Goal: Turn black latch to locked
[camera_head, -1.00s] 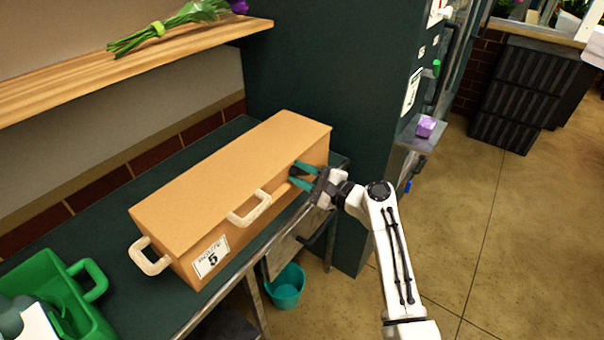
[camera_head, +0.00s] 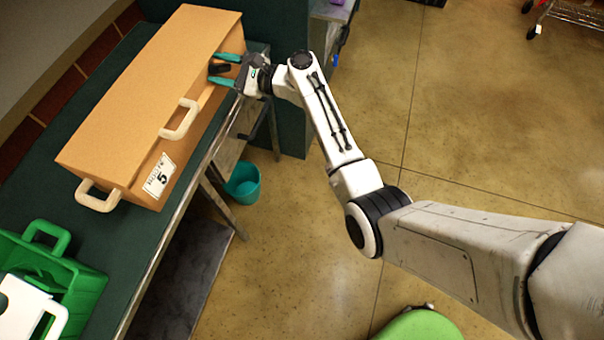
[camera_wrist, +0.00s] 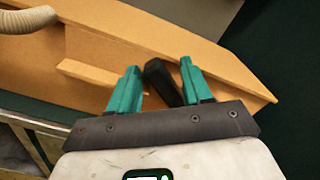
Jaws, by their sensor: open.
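A long orange-tan box (camera_head: 150,80) lies on the dark green counter. The black latch (camera_wrist: 160,82) is on its front side towards the far end, tilted in the wrist view. The latch also shows as a small dark piece in the head view (camera_head: 219,69). My gripper (camera_head: 218,69) is open, with its teal fingertips on either side of the latch. In the wrist view, my gripper (camera_wrist: 160,82) has the latch between its fingers, nearer the right one. I cannot tell whether a finger touches it. My gripper hides the latch's lower end.
The box has pale handles on its front (camera_head: 180,122) and near end (camera_head: 97,196). A green crate (camera_head: 75,275) stands at the counter's near left. A teal bucket (camera_head: 243,183) is on the floor below. Open floor (camera_head: 430,120) lies to the right.

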